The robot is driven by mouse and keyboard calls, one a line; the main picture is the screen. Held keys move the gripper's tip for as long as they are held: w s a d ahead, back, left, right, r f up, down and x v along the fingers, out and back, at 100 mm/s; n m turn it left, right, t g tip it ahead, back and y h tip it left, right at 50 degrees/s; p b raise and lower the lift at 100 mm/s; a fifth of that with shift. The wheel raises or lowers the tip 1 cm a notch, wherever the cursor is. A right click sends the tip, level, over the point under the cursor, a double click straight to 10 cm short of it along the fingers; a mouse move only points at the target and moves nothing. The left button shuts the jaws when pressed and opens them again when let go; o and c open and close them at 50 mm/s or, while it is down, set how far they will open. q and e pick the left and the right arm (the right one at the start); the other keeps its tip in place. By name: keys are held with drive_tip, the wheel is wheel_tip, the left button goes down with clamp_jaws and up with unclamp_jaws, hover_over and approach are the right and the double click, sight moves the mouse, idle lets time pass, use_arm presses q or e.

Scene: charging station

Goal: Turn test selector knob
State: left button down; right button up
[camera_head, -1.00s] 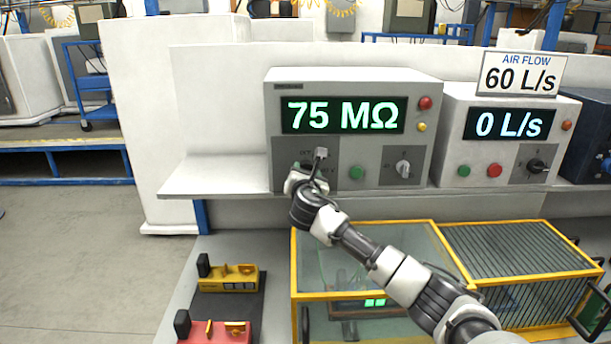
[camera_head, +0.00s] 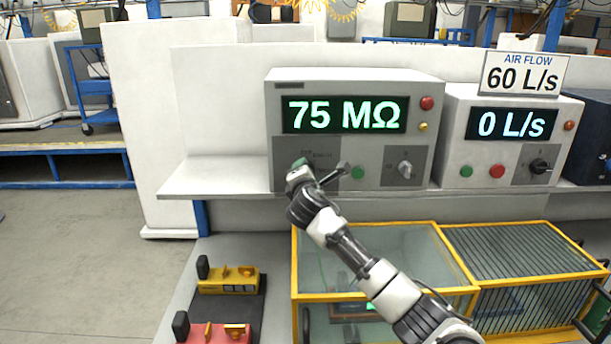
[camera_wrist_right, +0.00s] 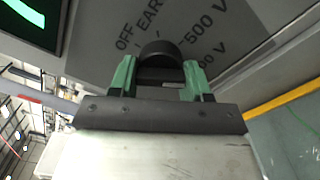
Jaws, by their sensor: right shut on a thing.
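The test selector knob (camera_wrist_right: 160,48) is black and round, on a dark grey panel (camera_wrist_right: 215,20) printed OFF, EARTH and 500 V. My right gripper (camera_wrist_right: 160,72) has one green finger on each side of the knob and is shut on it. In the head view my right gripper (camera_head: 302,168) is at the lower left of the tester (camera_head: 354,82), which reads 75 MΩ, and hides the knob. The knob's pointer direction cannot be told clearly. My left gripper is not in view.
The tester's panel also has a green button (camera_head: 358,173), a grey knob (camera_head: 404,169) and red (camera_head: 426,103) and yellow (camera_head: 423,127) lights. An airflow unit (camera_head: 508,124) reading 0 L/s stands to the right. A yellow-framed case (camera_head: 365,298) lies below the shelf (camera_head: 225,176).

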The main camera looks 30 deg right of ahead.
idle(0.4)
drive_tip(key=o, duration=0.9)
drive_tip(key=b+v, duration=0.2)
drive_tip(key=v, duration=0.8)
drive_tip(key=shift+s+a, duration=0.15)
drive_tip(key=shift+s, duration=0.2)
